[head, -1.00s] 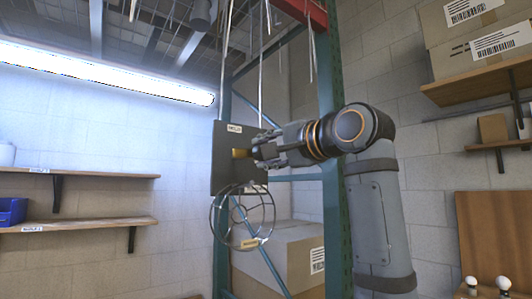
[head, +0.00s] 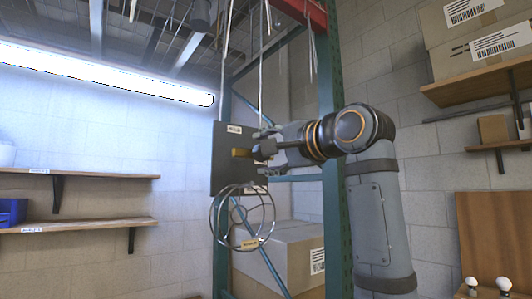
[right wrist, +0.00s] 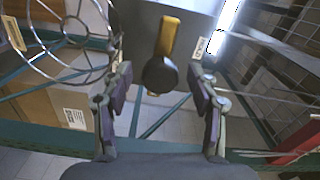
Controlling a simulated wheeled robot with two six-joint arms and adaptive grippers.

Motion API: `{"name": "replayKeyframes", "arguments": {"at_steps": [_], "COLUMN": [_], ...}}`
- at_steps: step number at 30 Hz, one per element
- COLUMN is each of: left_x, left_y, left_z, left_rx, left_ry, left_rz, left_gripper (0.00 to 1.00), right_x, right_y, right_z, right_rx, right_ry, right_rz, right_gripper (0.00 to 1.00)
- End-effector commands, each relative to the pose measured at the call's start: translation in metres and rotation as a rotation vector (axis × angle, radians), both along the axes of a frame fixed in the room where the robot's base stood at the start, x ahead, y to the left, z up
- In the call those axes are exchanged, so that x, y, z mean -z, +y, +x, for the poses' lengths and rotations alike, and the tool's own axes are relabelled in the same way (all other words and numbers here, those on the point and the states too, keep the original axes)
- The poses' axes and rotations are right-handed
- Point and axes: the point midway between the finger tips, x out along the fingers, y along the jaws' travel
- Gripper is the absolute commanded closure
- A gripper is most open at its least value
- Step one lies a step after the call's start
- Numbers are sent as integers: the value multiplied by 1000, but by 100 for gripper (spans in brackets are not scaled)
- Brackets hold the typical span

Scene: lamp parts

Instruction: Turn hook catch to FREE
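The hook catch is a yellow lever (head: 241,153) with a dark round knob, on a dark hanging plate (head: 226,177). In the right wrist view the yellow lever (right wrist: 168,36) points up and slightly right from the dark knob (right wrist: 160,75). My right gripper (head: 267,149) is at the plate's front. Its fingers are spread on either side of the knob, with visible gaps in the right wrist view (right wrist: 160,80), and hold nothing. My left gripper is not in view.
A green rack post (head: 328,90) stands close behind my right arm. A cardboard box (head: 285,248) sits below. Shelves line the left and right walls.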

Motion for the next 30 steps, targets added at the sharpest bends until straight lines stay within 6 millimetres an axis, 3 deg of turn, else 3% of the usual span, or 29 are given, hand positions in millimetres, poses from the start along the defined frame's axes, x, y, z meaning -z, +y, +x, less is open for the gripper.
{"name": "replayKeyframes", "arguments": {"at_steps": [8,21,30], "left_x": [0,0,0], "left_y": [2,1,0], "left_z": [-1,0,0], "left_rx": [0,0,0], "left_ry": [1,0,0], "left_rz": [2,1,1], "left_gripper": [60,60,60], "right_x": [-1,0,0], "right_y": [-4,-60,-71], "right_z": [-4,-80,-97], "right_rx": [1,4,0], "right_ry": [-2,-3,0], "right_rz": [0,1,-1], "right_gripper": [40,40,40]}}
